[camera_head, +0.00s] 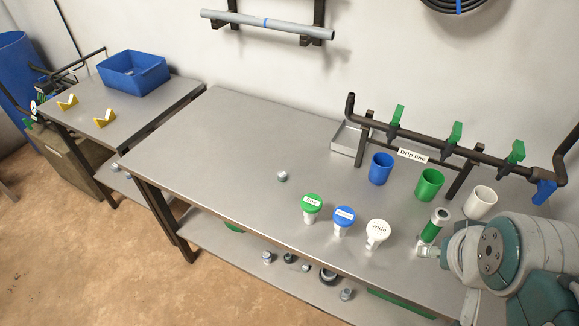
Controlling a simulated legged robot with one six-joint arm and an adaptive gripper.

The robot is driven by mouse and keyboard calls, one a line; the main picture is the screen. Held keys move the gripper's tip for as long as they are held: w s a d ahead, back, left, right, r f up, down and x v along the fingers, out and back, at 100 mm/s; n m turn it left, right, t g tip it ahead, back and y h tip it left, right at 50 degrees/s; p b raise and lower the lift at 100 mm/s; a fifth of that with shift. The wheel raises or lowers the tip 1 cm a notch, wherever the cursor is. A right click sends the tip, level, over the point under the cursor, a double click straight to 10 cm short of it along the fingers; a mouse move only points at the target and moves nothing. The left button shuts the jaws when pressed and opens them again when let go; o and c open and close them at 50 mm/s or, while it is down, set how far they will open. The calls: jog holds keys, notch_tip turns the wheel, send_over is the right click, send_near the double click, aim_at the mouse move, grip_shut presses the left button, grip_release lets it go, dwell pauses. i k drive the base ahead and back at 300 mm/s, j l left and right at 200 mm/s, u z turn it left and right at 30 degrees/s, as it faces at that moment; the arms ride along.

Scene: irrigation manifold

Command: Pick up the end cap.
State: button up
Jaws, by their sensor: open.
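A small round grey piece (282,176), which looks like the end cap, sits alone on the bare middle of the metal workbench (225,140). My gripper (428,250) is open at the right front of the bench, well to the right of that piece. Its fingers are small in view and partly hidden by the wrist. A green cylinder with a grey top (433,228) stands right by the fingers; I cannot tell whether they touch it.
Green (312,208), blue (344,220) and white (377,233) labelled pieces stand along the front edge. Blue (380,168), green (429,184) and white (480,202) cups stand behind, before the drip line manifold (450,150). A grey tray (343,139) lies at the back.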

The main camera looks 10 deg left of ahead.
aim_at(281, 175)
jog(key=i+j+z, duration=0.2)
jog(key=j, duration=0.95)
jog(key=j+z, duration=0.2)
jog(key=j, duration=0.95)
jog(key=i, duration=0.05)
